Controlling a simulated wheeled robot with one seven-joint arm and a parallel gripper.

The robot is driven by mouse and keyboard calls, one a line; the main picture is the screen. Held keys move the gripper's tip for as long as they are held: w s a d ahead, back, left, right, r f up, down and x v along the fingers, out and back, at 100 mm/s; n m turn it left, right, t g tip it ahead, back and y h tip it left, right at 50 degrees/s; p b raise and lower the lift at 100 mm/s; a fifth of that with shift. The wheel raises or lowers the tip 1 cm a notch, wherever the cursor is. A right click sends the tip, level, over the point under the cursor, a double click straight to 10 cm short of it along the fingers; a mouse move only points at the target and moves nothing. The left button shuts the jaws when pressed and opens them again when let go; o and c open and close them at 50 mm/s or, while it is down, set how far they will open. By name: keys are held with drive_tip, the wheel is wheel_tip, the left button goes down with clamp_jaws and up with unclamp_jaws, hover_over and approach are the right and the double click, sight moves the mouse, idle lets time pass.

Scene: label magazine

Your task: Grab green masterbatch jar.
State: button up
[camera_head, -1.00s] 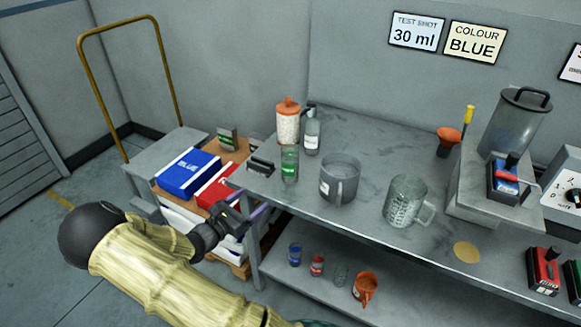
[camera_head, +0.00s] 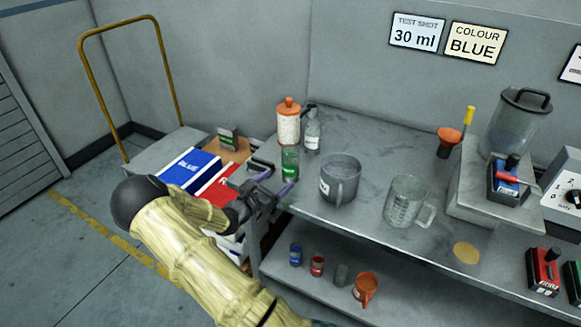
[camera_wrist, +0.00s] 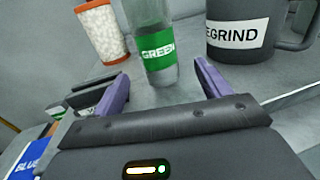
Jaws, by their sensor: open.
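The green masterbatch jar (camera_head: 290,162) is a clear upright jar with a green label, standing near the left end of the grey bench top. In the wrist view the jar (camera_wrist: 160,48) shows its label reading GREEN, ahead of and between my fingers. My gripper (camera_head: 271,180) is at the bench's left edge, just in front of the jar. In the wrist view my gripper (camera_wrist: 161,88) has its two purple fingers spread apart with nothing between the tips. The jar's top is cut off in the wrist view.
A grey REGRIND jug (camera_head: 340,180) stands close to the jar's right. An orange-lidded pellet container (camera_head: 288,125) and a clear bottle (camera_head: 312,130) stand behind it. A clear measuring jug (camera_head: 408,203) is further right. Blue (camera_head: 188,168) and red boxes lie left of the bench.

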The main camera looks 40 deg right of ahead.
sight(285, 172)
drive_tip(key=shift+w+d+r, duration=0.1)
drive_tip(key=shift+w+d, duration=0.1)
drive_tip(key=shift+d, duration=0.65)
drive_tip(key=shift+w+d+r, duration=0.1)
drive_tip(key=shift+w+d, duration=0.15)
drive_tip(key=shift+d, duration=0.6)
drive_tip(key=shift+w+d+r, duration=0.1)
drive_tip(key=shift+w+d, duration=0.1)
drive_tip(key=shift+d, duration=0.65)
drive_tip(key=c, duration=1.2)
drive_tip(key=shift+r, duration=0.1)
wheel_tip(285, 172, up, 10)
drive_tip(key=shift+f+p, duration=0.1)
drive_tip(key=shift+p, duration=0.3)
